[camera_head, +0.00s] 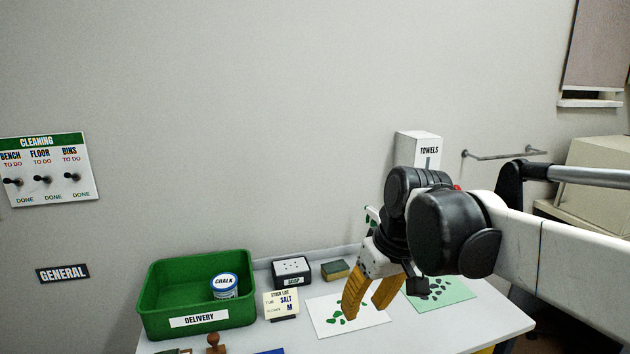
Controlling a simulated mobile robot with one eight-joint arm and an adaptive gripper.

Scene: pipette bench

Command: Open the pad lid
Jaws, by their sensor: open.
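My gripper (366,308) has yellow fingers, spread apart and empty. It points down over a white sheet with green marks (373,317) on the table. I cannot tell whether the fingertips touch the sheet. I cannot make out a pad lid for certain. At the bottom edge of the view, a brown wooden stamp handle (214,342) stands up. A blue edge (270,351) and a green and brown edge (173,351) show beside it, both cut off by the frame. Either could be part of a pad. My gripper is to the right of them.
A green delivery bin (160,295) holding a chalk tub (224,286) stands at the left. A stock list card (281,304), soap box (291,271) and sponge (335,270) stand behind. A green sheet with dark marks (462,291) lies at the right. A towel box (418,146) is on the wall.

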